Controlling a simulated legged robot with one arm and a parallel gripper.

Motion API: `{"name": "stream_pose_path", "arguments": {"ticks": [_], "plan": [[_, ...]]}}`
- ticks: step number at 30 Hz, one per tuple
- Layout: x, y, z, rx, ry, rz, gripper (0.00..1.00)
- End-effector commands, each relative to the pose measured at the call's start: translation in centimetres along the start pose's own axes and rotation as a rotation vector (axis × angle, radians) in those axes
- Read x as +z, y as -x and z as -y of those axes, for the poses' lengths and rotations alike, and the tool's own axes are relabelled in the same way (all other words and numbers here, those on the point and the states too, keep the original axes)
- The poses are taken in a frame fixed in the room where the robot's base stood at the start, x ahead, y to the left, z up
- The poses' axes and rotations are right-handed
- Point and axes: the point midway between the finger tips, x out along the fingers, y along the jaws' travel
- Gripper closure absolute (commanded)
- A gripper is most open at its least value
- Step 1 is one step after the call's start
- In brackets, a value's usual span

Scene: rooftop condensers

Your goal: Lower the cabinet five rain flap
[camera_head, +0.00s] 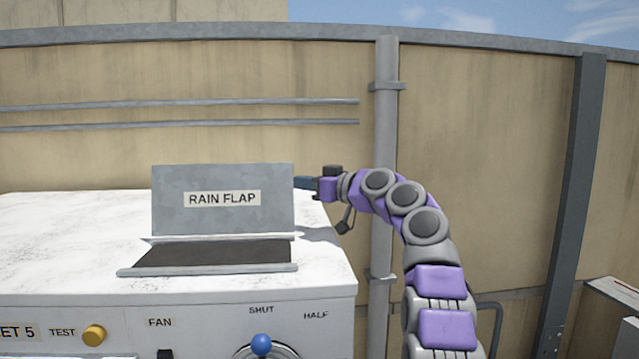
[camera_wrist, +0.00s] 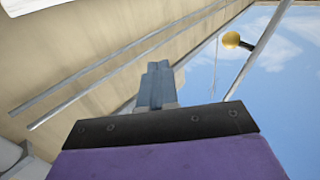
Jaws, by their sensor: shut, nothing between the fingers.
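The rain flap (camera_head: 222,214) is a grey metal plate labelled RAIN FLAP. It stands raised, nearly upright, at the back of a dark opening (camera_head: 213,254) on top of the white cabinet (camera_head: 70,235). The cabinet's front label is cut off and reads "ET 5". My gripper (camera_head: 303,183) is at the flap's upper right edge, its fingers pointing left. I cannot tell whether it touches the flap or is behind it. In the wrist view the fingers (camera_wrist: 155,84) are together and empty. I cannot make out the flap there.
The cabinet front has a yellow TEST button (camera_head: 94,335), a FAN control and a blue-knobbed dial (camera_head: 261,345) marked SHUT and HALF. Behind stand a beige wall (camera_head: 480,140), two rails and a vertical pipe (camera_head: 385,160) near my arm. A yellow ball (camera_wrist: 231,40) shows in the wrist view.

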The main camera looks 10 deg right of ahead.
Motion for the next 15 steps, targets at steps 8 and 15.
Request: {"name": "stream_pose_path", "arguments": {"ticks": [8,15], "plan": [[0.14,-0.05,0.07,0.001,-0.005,-0.004,1.00],[0.15,-0.34,0.36,0.001,-0.008,-0.007,1.00]]}}
